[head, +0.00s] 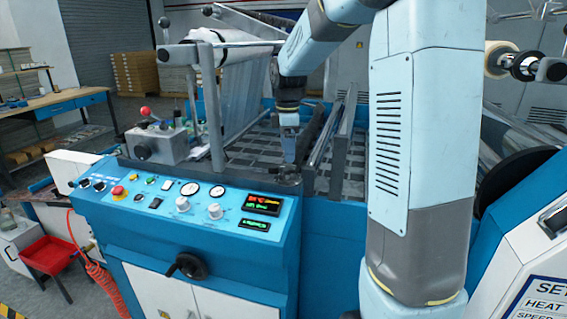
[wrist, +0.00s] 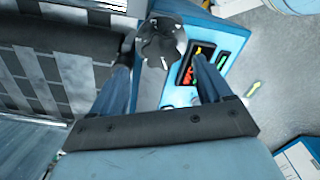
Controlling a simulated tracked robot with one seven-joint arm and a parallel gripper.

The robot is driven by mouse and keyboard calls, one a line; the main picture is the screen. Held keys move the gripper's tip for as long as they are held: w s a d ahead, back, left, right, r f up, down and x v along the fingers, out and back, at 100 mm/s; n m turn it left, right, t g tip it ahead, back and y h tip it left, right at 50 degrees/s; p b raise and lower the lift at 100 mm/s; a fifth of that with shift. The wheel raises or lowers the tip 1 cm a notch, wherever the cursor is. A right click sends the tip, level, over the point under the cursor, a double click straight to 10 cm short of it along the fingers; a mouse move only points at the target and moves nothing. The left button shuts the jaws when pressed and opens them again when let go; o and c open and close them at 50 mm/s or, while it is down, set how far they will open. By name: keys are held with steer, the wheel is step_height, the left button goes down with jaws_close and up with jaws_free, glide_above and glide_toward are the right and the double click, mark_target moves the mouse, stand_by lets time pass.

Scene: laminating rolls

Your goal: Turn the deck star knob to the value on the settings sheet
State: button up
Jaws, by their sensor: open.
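The dark star knob (head: 288,175) sits on the deck at the back right corner of the blue control panel. In the wrist view the lobed knob (wrist: 160,42) shows just beyond my fingertips, roughly between them. My gripper (head: 289,152) points down above the knob, and in the wrist view its two fingers (wrist: 163,65) are spread apart with nothing held. I cannot tell how much height separates the fingertips from the knob. The settings sheet (head: 540,302) is partly in view at the lower right, showing "HEAT" and "SPEED"; its values are cut off.
The panel (head: 150,215) carries dials, buttons, a red display (head: 263,204) and a green display (head: 254,224).

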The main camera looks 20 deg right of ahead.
mark_target(287, 166)
steer(key=shift+f, duration=2.4)
steer(key=shift+c, duration=0.2)
